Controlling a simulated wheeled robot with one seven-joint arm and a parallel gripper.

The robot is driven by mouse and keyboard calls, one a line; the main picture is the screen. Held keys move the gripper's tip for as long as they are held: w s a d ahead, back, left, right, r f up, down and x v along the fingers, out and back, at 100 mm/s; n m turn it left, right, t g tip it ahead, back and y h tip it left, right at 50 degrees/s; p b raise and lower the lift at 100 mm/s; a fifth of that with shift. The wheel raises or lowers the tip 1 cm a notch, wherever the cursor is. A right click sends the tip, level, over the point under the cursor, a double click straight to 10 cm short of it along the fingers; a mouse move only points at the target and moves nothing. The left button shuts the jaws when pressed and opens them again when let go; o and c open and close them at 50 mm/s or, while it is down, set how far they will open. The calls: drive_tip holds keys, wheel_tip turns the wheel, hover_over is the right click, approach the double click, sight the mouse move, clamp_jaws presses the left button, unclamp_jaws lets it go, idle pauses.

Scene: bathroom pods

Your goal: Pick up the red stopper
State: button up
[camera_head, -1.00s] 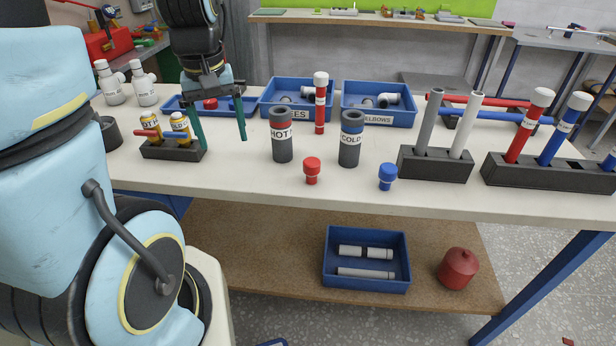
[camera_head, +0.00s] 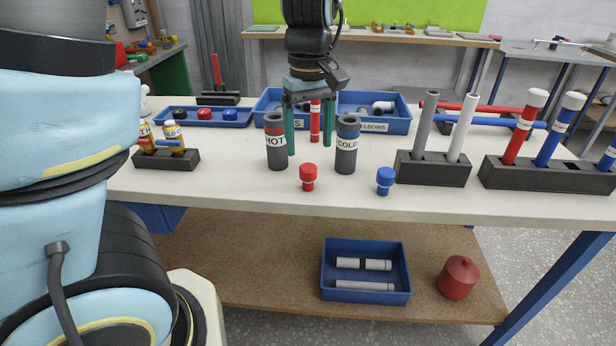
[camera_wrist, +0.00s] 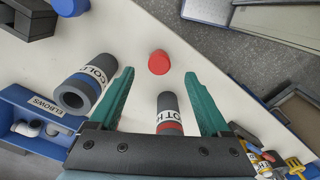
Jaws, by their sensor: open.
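The red stopper (camera_head: 308,176) stands upright on the white table near its front edge, in front of the gap between the HOT and COLD cylinders. It also shows in the wrist view (camera_wrist: 159,63), ahead of the fingertips. My gripper (camera_head: 308,150) is open, fingers pointing down, above and behind the stopper. The blue stopper (camera_head: 385,180) stands to the right of the red one.
The HOT cylinder (camera_head: 275,142) and COLD cylinder (camera_head: 347,146) stand close to my fingers. Dark racks (camera_head: 430,169) with pipes stand at right.

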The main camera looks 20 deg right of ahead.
sight(307, 166)
wheel_tip(307, 166, down, 4)
drive_tip(key=shift+r, duration=0.25)
drive_tip(key=shift+w+f, duration=0.25)
drive_tip(key=shift+f, duration=1.15)
drive_tip(key=shift+w+f, duration=0.2)
drive_tip(key=shift+f, duration=1.15)
clamp_jaws()
